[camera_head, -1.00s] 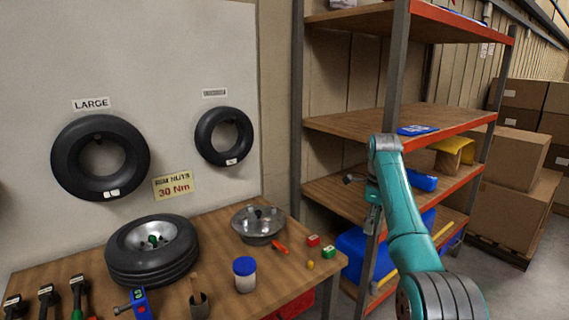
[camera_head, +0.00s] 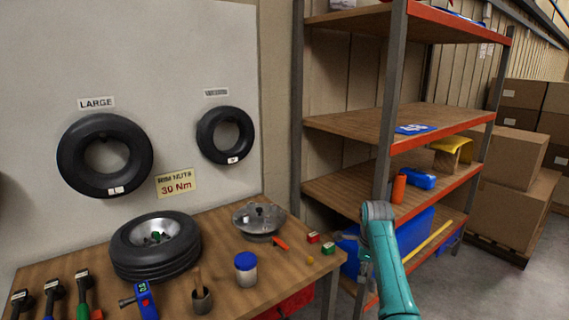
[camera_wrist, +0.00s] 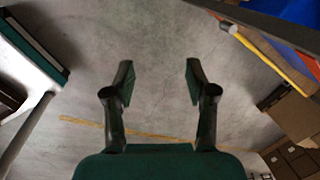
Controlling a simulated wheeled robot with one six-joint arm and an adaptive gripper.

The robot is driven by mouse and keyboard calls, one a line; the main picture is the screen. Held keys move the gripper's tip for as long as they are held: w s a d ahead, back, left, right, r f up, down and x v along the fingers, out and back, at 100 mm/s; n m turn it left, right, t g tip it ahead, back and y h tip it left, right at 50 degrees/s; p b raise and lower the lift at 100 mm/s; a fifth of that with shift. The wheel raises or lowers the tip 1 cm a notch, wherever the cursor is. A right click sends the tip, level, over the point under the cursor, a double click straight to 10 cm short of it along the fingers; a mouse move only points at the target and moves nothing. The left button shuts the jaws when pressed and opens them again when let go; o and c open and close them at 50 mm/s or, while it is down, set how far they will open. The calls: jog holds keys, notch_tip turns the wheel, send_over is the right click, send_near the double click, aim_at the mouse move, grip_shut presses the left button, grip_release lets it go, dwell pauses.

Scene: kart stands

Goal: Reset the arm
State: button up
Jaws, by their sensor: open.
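My gripper (camera_wrist: 158,85) shows in the wrist view with its two dark fingers spread apart and nothing between them. Grey floor lies beyond the fingertips. In the head view my teal arm stands at the lower right, in front of the metal shelf (camera_head: 345,189). The workbench (camera_head: 215,222) is to the left of the arm, and the arm appears apart from the bench and shelf, though the gap is hard to judge.
A mounted tyre (camera_head: 155,247), a metal rim (camera_head: 258,222) and a blue-lidded jar (camera_head: 246,270) stand on the bench. The shelf holds an orange cylinder (camera_head: 398,189) and a blue bin (camera_head: 405,230). Cardboard boxes (camera_head: 510,160) stand at right. Floor right of the arm is clear.

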jog(key=s+a+f+n+t, duration=0.1)
jog(key=s+f+n, duration=0.3)
jog(key=f, duration=0.7)
jog(key=s+a+f+n+t, duration=0.1)
jog(key=s+f+t, duration=0.1)
jog(key=s+f, duration=0.7)
jog(key=s+a+f+n+t, duration=0.1)
jog(key=s+f+n+t, duration=0.15)
jog(key=s+f, duration=0.5)
jog(key=s+a+f+n+t, duration=0.1)
jog(key=s+f+n, duration=0.3)
jog(key=s, duration=0.7)
jog(key=s+a+r+n+t, duration=0.1)
jog(key=s+r+n, duration=0.15)
jog(key=s, duration=0.85)
jog(key=s+a+r+n+t, duration=0.15)
jog(key=s+r, duration=0.25)
jog(key=s, duration=0.6)
jog(key=s+r+n+t, duration=0.2)
jog(key=s+r+n, duration=0.1)
jog(key=s+r, duration=0.5)
jog(key=s+r+n+t, duration=0.1)
jog(key=s+r+n, duration=0.2)
jog(key=s+r, duration=0.5)
notch_tip(320, 180, up, 6)
jog(key=shift+d+r+n+t, duration=0.15)
jog(key=shift+n+t, duration=0.2)
jog(key=shift+t, duration=0.05)
jog(key=shift+s, duration=0.1)
